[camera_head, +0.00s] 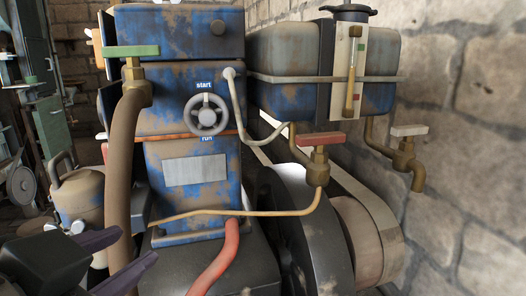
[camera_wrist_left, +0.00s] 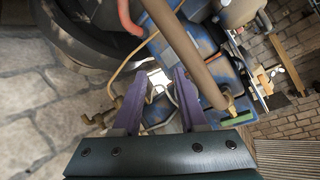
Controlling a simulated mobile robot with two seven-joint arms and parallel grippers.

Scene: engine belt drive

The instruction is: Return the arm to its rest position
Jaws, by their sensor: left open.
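My left gripper (camera_head: 134,246) is at the lower left of the head view, with two purple fingers spread apart and nothing between them. It is in front of the blue, rust-marked engine (camera_head: 192,100), near the brown vertical pipe (camera_head: 122,165). In the left wrist view the open fingers of my left gripper (camera_wrist_left: 162,74) point towards the engine, and the pipe (camera_wrist_left: 187,50) passes close by the right finger. Most of my left arm is outside the head view. My right gripper is in neither view.
A green-handled valve (camera_head: 132,60) tops the brown pipe. A red hose (camera_head: 220,258) and a thin tan pipe (camera_head: 240,212) cross the engine's front. A dark flywheel (camera_head: 300,235) and a tank (camera_head: 285,65) are to the right, by a stone wall (camera_head: 465,150). A jug-like can (camera_head: 80,200) stands at left.

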